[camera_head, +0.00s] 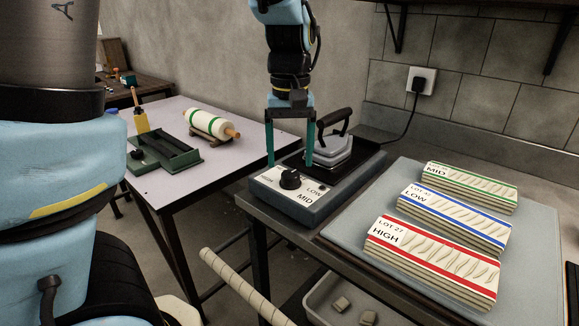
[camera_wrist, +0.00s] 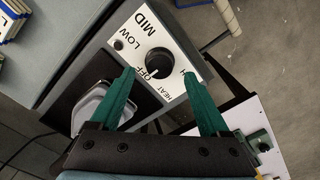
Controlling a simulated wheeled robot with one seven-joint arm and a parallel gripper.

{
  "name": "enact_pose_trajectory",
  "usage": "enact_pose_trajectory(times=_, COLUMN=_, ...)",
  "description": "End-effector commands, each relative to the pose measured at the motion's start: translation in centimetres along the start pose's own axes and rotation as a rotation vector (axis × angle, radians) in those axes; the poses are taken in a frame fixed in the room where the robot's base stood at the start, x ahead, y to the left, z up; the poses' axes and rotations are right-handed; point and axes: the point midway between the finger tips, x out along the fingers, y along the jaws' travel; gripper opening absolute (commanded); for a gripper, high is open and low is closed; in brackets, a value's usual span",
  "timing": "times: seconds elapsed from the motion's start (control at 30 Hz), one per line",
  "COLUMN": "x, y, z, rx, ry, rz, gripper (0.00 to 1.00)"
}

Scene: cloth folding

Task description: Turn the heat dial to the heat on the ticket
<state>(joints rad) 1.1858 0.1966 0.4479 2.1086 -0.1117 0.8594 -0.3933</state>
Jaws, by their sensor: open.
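The heat dial (camera_head: 290,179) is a round black knob on the white-topped front panel of the iron's base. It also shows in the wrist view (camera_wrist: 158,62), with OFF, LOW, MID and a partly hidden label printed around it. I cannot clearly tell where its pointer stands. My gripper (camera_head: 290,163) is open, its two teal fingers pointing down above the panel, one on each side of the dial; its fingers also show in the wrist view (camera_wrist: 159,73). I cannot single out one ticket; labels reading MID, LOW and HIGH sit on folded cloth stacks.
The grey iron (camera_head: 327,150) stands behind the dial, with its cord running to the wall socket. Green (camera_head: 470,188), blue (camera_head: 455,220) and red (camera_head: 432,262) banded stacks lie on the grey board at right. A pale table (camera_head: 165,190) at left holds a roller and a green tray.

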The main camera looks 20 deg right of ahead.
Motion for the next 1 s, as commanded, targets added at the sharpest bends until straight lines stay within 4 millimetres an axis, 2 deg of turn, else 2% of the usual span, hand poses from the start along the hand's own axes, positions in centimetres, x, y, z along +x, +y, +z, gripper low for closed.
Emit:
enact_pose_trajectory(times=0.1, x=1.8, y=0.0, z=0.1, rx=-0.001, ry=-0.003, rz=-0.002, gripper=0.80)
enact_pose_trajectory(times=0.23, x=2.9, y=0.0, z=0.0, rx=-0.002, ry=-0.001, rz=0.000, gripper=0.80)
enact_pose_trajectory(times=0.6, x=3.3, y=0.0, z=0.0, rx=-0.001, ry=0.000, rz=0.001, gripper=0.78)
enact_pose_trajectory(times=1.0, x=3.3, y=0.0, z=0.0, rx=-0.001, ry=0.001, rz=0.001, gripper=0.33)
